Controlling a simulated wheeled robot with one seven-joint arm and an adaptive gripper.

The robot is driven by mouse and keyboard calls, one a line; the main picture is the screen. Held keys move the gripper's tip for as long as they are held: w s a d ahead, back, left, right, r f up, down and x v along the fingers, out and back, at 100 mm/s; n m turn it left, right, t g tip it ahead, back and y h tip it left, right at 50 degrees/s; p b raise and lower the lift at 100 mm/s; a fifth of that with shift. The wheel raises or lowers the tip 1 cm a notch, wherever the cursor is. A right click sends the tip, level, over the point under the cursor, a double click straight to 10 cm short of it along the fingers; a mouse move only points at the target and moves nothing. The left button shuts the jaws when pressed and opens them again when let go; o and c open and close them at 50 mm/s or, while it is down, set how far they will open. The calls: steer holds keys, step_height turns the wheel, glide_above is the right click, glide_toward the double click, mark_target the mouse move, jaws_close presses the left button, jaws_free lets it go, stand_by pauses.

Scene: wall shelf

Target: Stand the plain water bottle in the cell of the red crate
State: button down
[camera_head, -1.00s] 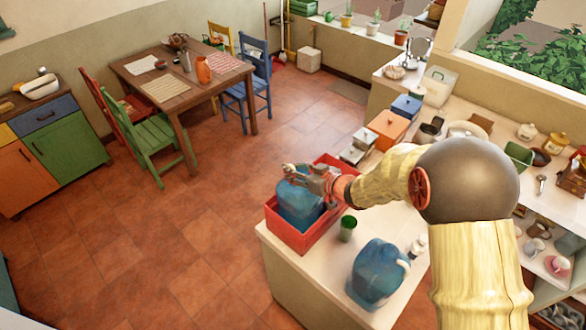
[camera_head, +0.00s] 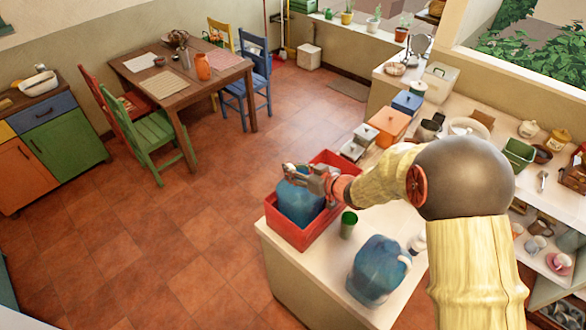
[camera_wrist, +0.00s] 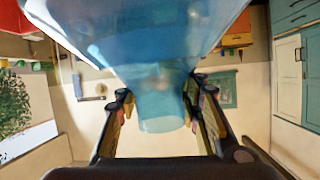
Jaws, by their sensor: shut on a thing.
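The plain water bottle (camera_head: 299,203) is blue and see-through. It is inside the red crate (camera_head: 290,232) at the counter's corner, roughly upright, with its upper part above the rim. My gripper (camera_head: 298,173) is at the bottle's top, shut on its neck. In the wrist view the fingers (camera_wrist: 160,118) are on both sides of the bottle's neck, and its blue body (camera_wrist: 140,45) fills the top of the picture. The crate wall hides the bottle's base, so I cannot tell whether it touches the crate floor.
A green cup (camera_head: 348,222) stands close beside the crate's right side. Lidded boxes (camera_head: 388,124) stand behind the crate. The counter front is clear.

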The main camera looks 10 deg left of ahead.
steer(key=shift+f+b, duration=0.55)
steer(key=shift+f, duration=0.3)
steer(key=c, duration=1.1)
jaws_free()
steer(key=v, duration=1.2)
